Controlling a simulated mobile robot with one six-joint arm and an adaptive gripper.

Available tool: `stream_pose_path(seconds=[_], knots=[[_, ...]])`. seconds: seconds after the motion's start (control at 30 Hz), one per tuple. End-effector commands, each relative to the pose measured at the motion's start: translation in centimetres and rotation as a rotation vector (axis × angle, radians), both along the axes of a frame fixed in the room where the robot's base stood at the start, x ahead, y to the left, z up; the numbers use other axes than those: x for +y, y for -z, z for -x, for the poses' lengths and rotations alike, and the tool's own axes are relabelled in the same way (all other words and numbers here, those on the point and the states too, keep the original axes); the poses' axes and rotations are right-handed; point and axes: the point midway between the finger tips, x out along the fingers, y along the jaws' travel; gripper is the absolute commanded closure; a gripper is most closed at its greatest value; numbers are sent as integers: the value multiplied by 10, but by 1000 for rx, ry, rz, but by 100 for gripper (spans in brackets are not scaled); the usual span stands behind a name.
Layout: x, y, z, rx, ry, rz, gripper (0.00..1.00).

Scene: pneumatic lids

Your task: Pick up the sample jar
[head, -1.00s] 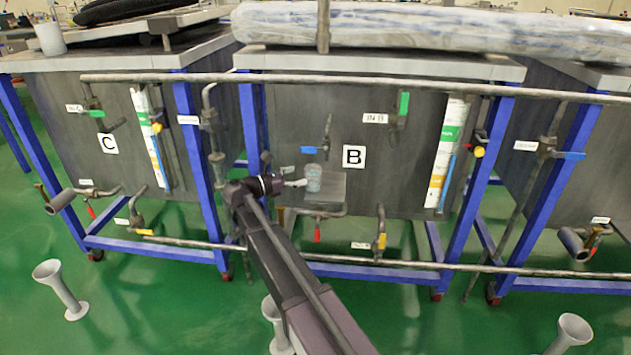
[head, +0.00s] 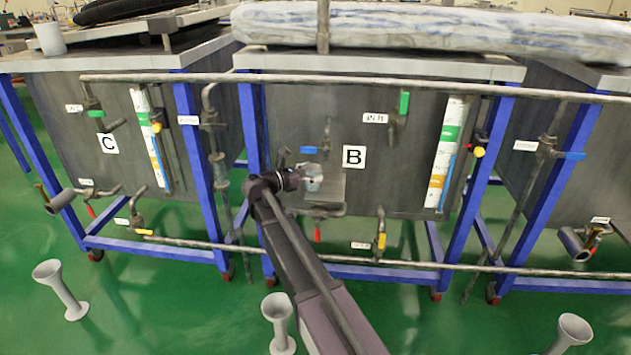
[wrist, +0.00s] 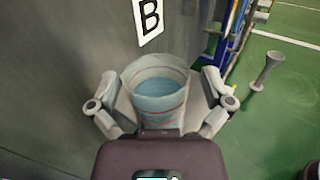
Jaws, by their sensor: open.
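The sample jar (wrist: 158,92) stands upright in the wrist view, a translucent round cup with a bluish inside and a thin reddish line. In the head view the jar (head: 313,184) sits on a small grey shelf (head: 327,192) in front of the dark tank marked B. My gripper (wrist: 160,105) is open, with one finger on the left and one on the right of the jar. In the head view my gripper (head: 306,172) reaches the jar from the left and covers part of it. I cannot tell whether the fingers touch the jar.
A valve with a blue handle (head: 309,150) is just above the jar. A pipe with a red handle (head: 317,234) is under the shelf. A long horizontal pipe (head: 380,84) crosses above, and blue frame legs (head: 251,130) stand to the left.

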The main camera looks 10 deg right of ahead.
Motion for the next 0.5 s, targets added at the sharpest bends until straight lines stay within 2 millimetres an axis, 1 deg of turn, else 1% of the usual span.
stream_pose_path(seconds=[0.5], knots=[[0,0,0,0,-1,0,0]])
